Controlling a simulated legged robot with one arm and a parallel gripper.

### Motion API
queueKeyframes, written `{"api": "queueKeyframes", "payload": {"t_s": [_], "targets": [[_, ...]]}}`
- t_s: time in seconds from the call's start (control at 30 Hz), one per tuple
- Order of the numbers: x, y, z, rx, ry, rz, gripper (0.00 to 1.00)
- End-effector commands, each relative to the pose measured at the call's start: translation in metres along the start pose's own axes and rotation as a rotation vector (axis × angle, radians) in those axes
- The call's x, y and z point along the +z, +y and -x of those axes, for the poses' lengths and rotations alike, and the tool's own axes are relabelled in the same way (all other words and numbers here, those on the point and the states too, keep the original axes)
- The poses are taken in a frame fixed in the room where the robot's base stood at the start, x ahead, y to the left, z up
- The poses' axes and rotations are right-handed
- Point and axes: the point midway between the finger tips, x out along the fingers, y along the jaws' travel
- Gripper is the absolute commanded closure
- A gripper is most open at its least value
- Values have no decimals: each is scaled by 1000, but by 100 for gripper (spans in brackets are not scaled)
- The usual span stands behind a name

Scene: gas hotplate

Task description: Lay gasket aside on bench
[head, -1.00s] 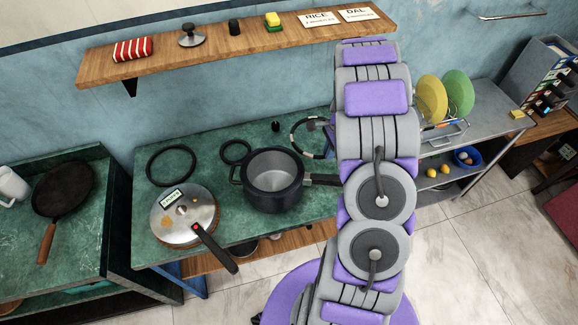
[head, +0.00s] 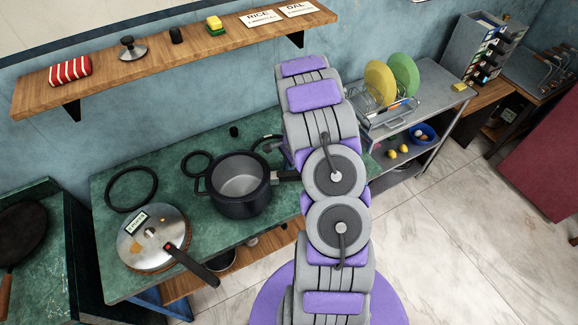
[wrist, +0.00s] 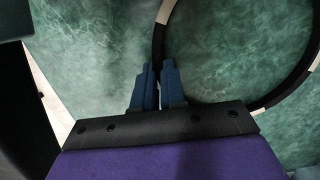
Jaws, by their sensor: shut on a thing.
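The gasket is a thin black ring with pale bands, seen large in the wrist view (wrist: 290,86). My gripper (wrist: 159,72) is shut on its left side, with the ring extending to the right over the green bench top. In the head view, part of the gasket (head: 266,137) shows behind the pot, left of my arm, which hides the rest. The green bench (head: 100,245) lies below. Whether the gasket touches the bench or hovers just above it, I cannot tell.
An open black pot (head: 242,207) stands close to the gasket. A steel lid (head: 140,240) with a black handle, a large black ring (head: 132,207) and a smaller ring (head: 196,176) lie to its left. A small black knob (head: 234,131) sits at the back. A shelf (head: 160,62) hangs above.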

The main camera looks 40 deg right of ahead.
Motion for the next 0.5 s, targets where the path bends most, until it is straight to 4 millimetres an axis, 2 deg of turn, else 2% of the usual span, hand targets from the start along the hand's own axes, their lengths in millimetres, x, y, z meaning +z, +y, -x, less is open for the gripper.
{"api": "queueKeyframes", "payload": {"t_s": [0.17, 0.2, 0.43, 0.5], "targets": [[-4, 0, -2, 2, -5, -2, 100], [-5, 0, -3, 1, -5, -2, 89], [-5, 0, -3, 2, -5, -2, 67], [-5, 0, -3, 3, -4, -2, 64]]}}
